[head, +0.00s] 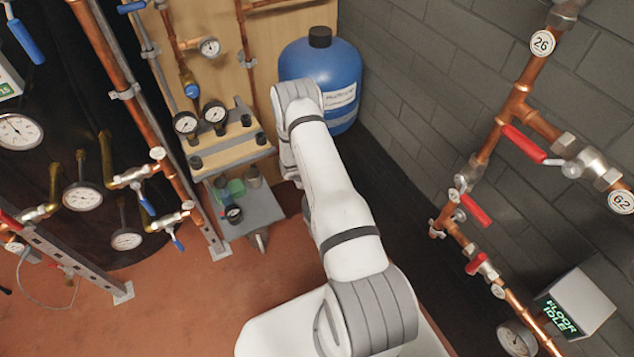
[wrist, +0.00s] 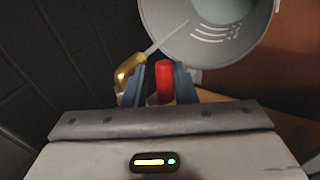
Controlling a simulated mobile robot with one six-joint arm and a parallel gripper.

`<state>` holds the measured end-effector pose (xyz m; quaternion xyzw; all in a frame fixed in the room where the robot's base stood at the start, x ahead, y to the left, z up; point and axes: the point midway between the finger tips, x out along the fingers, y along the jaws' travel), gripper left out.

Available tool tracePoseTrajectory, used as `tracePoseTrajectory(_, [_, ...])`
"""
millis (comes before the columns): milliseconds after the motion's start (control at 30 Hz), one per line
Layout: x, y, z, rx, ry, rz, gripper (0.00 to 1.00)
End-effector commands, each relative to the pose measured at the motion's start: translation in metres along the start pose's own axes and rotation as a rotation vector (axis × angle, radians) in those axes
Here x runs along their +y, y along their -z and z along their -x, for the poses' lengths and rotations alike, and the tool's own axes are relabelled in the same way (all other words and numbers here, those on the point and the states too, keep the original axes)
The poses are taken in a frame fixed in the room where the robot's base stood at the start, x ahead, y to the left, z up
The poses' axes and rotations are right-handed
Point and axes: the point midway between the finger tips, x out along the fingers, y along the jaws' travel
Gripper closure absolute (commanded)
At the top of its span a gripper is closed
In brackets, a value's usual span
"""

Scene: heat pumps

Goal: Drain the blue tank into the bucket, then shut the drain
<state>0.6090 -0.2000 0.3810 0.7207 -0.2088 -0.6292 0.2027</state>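The blue tank (head: 322,78), with a black cap and a white label, stands in the back corner in the head view. In the wrist view, a brass drain spout (wrist: 130,72) shows left of a red handle (wrist: 164,80). A thin pale streak, which looks like water, runs from the spout over the grey bucket (wrist: 238,42). My gripper (wrist: 160,84) has its blue fingers apart, one on each side of the red handle. A gap shows on the handle's left; contact on its right is unclear. My arm hides the gripper, drain and bucket in the head view.
A wooden panel with gauges (head: 214,113) and a small grey shelf (head: 250,212) stand left of the arm. Copper pipes with red-handled valves (head: 522,143) run along the right wall. A display box (head: 577,305) stands at lower right. Reddish floor (head: 190,310) is open at front left.

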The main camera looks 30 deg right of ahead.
Motion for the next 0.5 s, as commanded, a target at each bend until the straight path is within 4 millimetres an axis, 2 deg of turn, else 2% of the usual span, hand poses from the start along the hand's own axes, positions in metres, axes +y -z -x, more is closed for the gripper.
tracePoseTrajectory(100, [-0.001,0.0,0.0,0.001,0.002,0.001,0.67])
tracePoseTrajectory(333, [-0.002,0.0,0.002,0.001,0.004,0.003,0.67])
tracePoseTrajectory(500, [0.008,0.003,0.017,0.003,0.004,0.003,0.67])
